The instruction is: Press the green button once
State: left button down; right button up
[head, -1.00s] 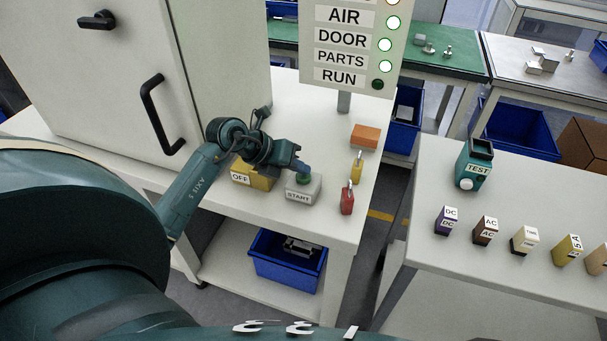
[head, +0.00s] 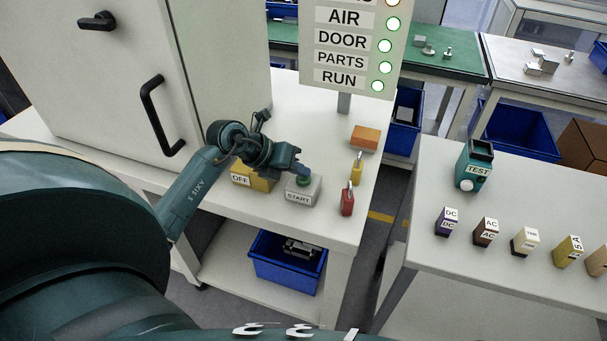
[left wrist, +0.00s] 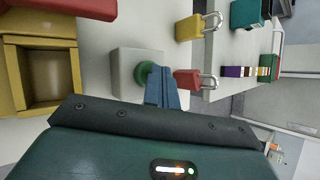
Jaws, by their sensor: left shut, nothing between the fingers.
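The green button (head: 303,181) sits on top of a light grey box labelled START (head: 299,196) on the white bench. My left gripper (head: 305,170) is shut and empty, with its fingertips right at the button in the head view. In the left wrist view the green button (left wrist: 142,73) shows partly behind the left edge of the shut fingers (left wrist: 162,80). Whether the tips press on the button or sit just above it, I cannot tell. On the sign panel (head: 308,50), the RUN lamp (head: 378,86) is lit. My right gripper is not in view.
A yellow box labelled OFF (head: 241,180) is left of the START box. A red padlock (head: 347,202), a yellow padlock (head: 356,168) and an orange box (head: 365,137) are to its right. A cabinet (head: 130,70) stands behind. A blue bin (head: 285,276) is below.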

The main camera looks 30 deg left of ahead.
aim_at(299, 179)
pick_arm(q)
jog(key=shift+r+p, duration=0.6)
jog(key=shift+r, duration=0.2)
jog(key=shift+r, duration=0.1)
notch_tip(299, 179, up, 5)
jog(key=p, duration=0.4)
dwell(0.4)
